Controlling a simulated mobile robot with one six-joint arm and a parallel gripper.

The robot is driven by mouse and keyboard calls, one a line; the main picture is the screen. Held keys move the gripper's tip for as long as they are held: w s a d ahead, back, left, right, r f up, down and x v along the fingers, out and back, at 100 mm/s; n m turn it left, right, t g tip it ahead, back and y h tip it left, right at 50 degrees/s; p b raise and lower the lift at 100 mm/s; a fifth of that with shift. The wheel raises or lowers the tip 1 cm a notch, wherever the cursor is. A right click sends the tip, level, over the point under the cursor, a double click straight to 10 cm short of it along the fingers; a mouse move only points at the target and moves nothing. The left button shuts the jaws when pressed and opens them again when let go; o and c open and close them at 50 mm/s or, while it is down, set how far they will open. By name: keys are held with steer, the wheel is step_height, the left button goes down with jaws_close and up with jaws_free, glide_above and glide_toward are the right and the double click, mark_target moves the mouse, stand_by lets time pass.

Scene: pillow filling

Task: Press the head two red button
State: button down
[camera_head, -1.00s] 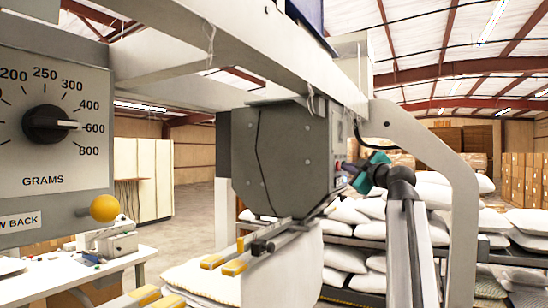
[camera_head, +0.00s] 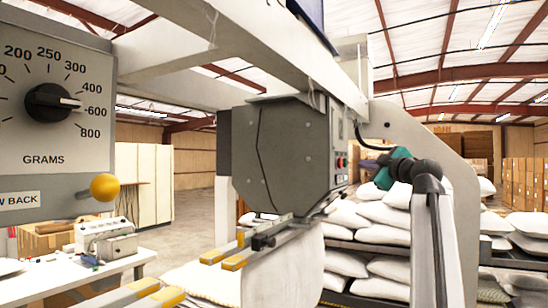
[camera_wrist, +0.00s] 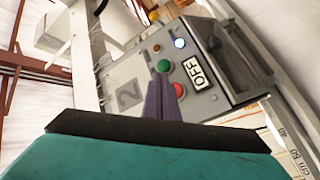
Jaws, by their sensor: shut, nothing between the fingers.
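The head two control box (camera_wrist: 200,70) fills the upper middle of the wrist view, with a large "2" on its face. A red button (camera_wrist: 178,90) sits just right of my fingers, partly hidden by them. In the head view my gripper (camera_head: 365,167) is right of the grey head (camera_head: 282,150), with a visible gap to the panel.
A white frame bracket (camera_head: 440,150) curves close behind my arm. A dial panel (camera_head: 50,110) and a yellow knob (camera_head: 104,187) are at left. Filled pillows (camera_head: 375,230) lie stacked on racks behind. A white pillow cover (camera_head: 285,275) hangs below the head.

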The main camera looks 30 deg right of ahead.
stand_by(0.3)
steer(key=s+a+m+y, duration=0.2)
steer(key=s+m+y, duration=0.3)
steer(key=s+m, duration=0.5)
steer(key=s+a+f+m+y, duration=0.1)
steer(key=s+m+y, duration=0.4)
steer(key=s+m, duration=0.6)
steer(key=shift+s+a+f+m, duration=0.2)
steer(key=shift+a+f+m, duration=0.1)
steer(key=shift+a, duration=0.5)
steer(key=shift+s, duration=0.1)
